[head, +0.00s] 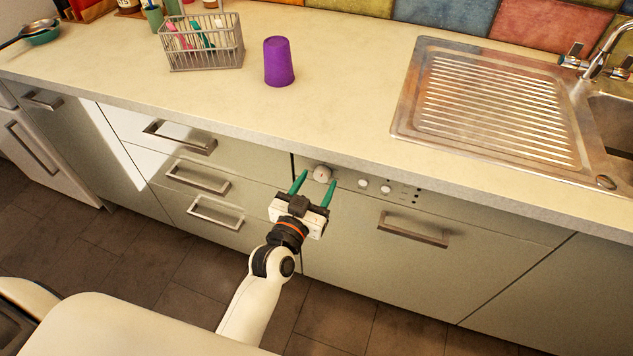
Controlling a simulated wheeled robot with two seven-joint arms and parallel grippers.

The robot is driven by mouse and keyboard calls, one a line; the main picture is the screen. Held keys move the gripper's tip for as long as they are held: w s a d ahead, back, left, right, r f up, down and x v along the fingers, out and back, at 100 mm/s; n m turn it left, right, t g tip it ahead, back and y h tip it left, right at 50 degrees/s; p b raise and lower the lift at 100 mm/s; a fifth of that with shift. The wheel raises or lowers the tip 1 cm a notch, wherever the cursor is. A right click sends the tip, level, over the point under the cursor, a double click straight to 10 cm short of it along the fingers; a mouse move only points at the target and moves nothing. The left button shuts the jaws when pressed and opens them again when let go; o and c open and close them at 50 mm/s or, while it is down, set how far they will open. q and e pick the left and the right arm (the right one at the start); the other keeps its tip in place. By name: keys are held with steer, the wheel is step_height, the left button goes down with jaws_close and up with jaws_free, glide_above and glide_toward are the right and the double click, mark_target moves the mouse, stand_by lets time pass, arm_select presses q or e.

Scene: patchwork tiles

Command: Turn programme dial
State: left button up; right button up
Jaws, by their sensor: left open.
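The programme dial (321,173) is a pale round knob at the left end of the control strip on the dishwasher front (390,275), just under the worktop edge. My left gripper (315,184) has two green fingers spread apart, pointing up toward the panel. Its fingertips are just below the dial, one to each side of it in the picture. I cannot tell whether either finger touches the panel. My right gripper is not in view.
The dishwasher handle (413,229) sticks out lower right. Drawers with handles (197,179) are on the left. The worktop (340,60) overhangs, carrying a purple cup (279,62), a wire basket (203,55) and a sink drainer (480,95).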

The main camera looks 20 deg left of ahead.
arm_select(q)
steer(key=shift+w, duration=0.4)
steer(key=shift+c, duration=0.5)
steer(key=c, duration=0.9)
steer(key=shift+o, duration=0.2)
steer(key=shift+r+n+p, duration=0.1)
steer(key=shift+n+p, duration=0.45)
steer(key=shift+n, duration=1.15)
steer(key=o, duration=1)
steer(key=shift+c, duration=0.2)
